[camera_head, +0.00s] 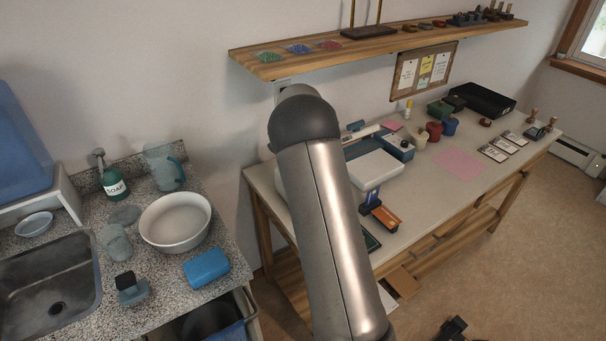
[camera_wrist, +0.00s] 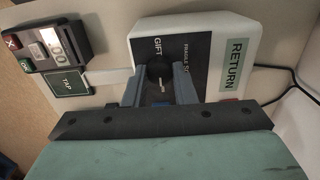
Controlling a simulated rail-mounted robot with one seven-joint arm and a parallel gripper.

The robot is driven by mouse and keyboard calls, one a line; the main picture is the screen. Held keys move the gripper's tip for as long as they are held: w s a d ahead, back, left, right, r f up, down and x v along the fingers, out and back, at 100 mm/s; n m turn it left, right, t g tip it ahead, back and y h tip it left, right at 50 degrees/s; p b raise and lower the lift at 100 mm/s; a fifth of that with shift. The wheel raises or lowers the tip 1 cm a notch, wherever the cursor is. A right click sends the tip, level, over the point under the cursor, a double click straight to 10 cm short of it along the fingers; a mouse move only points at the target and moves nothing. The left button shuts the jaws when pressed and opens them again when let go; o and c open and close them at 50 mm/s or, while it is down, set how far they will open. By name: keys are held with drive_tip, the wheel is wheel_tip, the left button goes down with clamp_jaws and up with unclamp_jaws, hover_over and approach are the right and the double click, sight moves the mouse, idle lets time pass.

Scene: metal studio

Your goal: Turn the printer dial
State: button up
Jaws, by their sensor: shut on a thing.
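The white printer (camera_wrist: 195,42) shows in the wrist view, with a face marked GIFT, FRAGILE and RETURN. Its round black dial (camera_wrist: 159,74) has a light pointer line and sits at the lower part of that face. My gripper (camera_wrist: 160,84) is at the dial, one grey finger on each side, shut on it. The fingers and the palm hide part of the dial and the printer's near side. In the head view my arm hides my gripper and the dial.
A dark card terminal (camera_wrist: 54,50) with a TAP pad (camera_wrist: 68,82) lies left of the printer. Black cables run at the right. A wall shelf (camera_head: 380,46) hangs above the bench (camera_head: 416,182). A sink counter (camera_head: 170,270) stands left.

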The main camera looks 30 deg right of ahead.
drive_tip(key=shift+r, duration=0.1)
drive_tip(key=o, duration=1)
wheel_tip(320, 180, up, 17)
drive_tip(key=shift+r+b, duration=0.2)
drive_tip(key=shift+b, duration=0.2)
